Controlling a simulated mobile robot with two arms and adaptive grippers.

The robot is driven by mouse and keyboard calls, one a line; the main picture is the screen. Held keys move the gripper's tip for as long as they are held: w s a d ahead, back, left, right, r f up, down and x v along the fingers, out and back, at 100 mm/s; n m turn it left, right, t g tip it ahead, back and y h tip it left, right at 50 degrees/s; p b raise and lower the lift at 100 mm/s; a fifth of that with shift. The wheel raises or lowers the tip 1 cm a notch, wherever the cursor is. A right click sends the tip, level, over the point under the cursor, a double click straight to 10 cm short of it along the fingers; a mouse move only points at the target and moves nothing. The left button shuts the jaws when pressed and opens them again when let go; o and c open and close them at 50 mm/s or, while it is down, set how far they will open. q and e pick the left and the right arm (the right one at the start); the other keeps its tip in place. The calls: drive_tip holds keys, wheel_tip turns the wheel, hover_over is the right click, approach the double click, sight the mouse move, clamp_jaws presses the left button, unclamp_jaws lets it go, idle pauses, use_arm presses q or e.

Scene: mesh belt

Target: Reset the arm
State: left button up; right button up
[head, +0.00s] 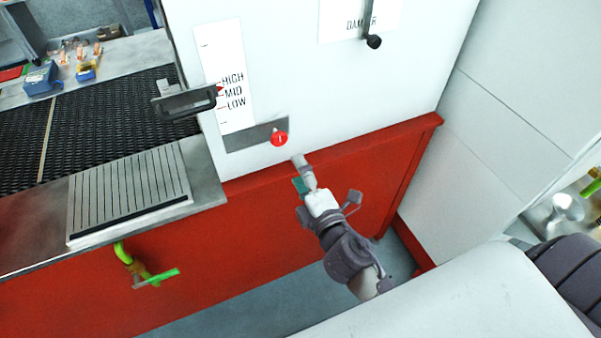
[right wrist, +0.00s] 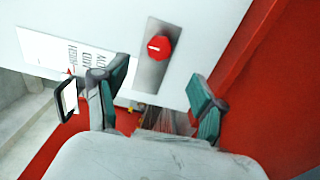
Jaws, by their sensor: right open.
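My right gripper (head: 302,174) reaches in from the lower right in the head view, just below and right of the red button (head: 279,139) on the white machine front. In the right wrist view the fingers of my right gripper (right wrist: 158,84) stand wide apart with nothing between them. The red button (right wrist: 159,46) shows there beyond the fingertips, on its grey metal plate (right wrist: 151,72). The gripper is apart from the button. My left gripper is in neither view.
A black handle (head: 187,103) juts out beside the HIGH/MID/LOW label (head: 222,75). A dark mesh belt (head: 90,125) lies at left, with a slatted metal plate (head: 130,190) in front. A red base panel (head: 230,250) with a green-yellow valve (head: 150,277) runs below.

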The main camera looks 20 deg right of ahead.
drive_tip(key=shift+s, duration=0.1)
idle(0.4)
drive_tip(key=s+d+f+m+g+b, duration=0.1)
drive_tip(key=s+f+m+g, duration=0.15)
drive_tip(key=f, duration=0.95)
drive_tip(key=s+f+m+g+b, duration=0.1)
drive_tip(key=s+f+m+g, duration=0.15)
drive_tip(key=f, duration=0.95)
drive_tip(key=s+d+f+m+g+b, duration=0.1)
drive_tip(key=s+f+m+g, duration=0.2)
drive_tip(key=f, duration=0.8)
drive_tip(key=s+d+f+m+g+b, duration=0.1)
drive_tip(key=s+f+m+g, duration=0.3)
drive_tip(key=s+f, duration=0.8)
drive_tip(key=s+d+f+m+g+b, duration=0.1)
drive_tip(key=s+f+m+g, duration=0.3)
drive_tip(key=s+f, duration=0.8)
drive_tip(key=s+d+g, duration=0.1)
drive_tip(key=s, duration=0.6)
drive_tip(key=shift+s+d+h+b, duration=0.2)
drive_tip(key=shift+d+h+b, duration=0.1)
drive_tip(key=shift+d, duration=0.1)
